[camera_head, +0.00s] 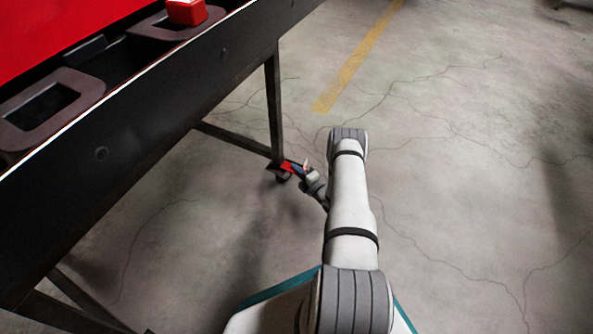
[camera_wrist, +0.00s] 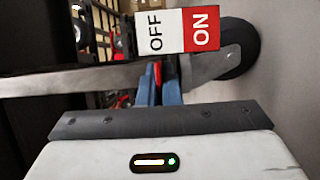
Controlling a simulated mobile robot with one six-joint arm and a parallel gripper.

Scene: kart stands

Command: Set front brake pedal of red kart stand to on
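The OFF/ON label (camera_wrist: 177,31) of the front brake shows sideways in the wrist view, white OFF at left and red ON at right. It sits just beyond my fingertips, beside a caster wheel (camera_wrist: 238,47). My gripper (camera_wrist: 158,72) has its blue fingers close together, with a narrow red piece, which looks like the brake pedal (camera_wrist: 158,73), between them. Most of the pedal is hidden by the fingers, so its setting cannot be read. In the head view my gripper (camera_head: 294,168) is low at the foot of the stand's leg, by the red of the label (camera_head: 287,167).
The red kart stand's dark side panel (camera_head: 150,105) fills the upper left, with a leg (camera_head: 273,105) and a low crossbar (camera_head: 232,138). A red block (camera_head: 187,11) sits on top. The concrete floor (camera_head: 470,170) to the right is clear, with a yellow line (camera_head: 355,58).

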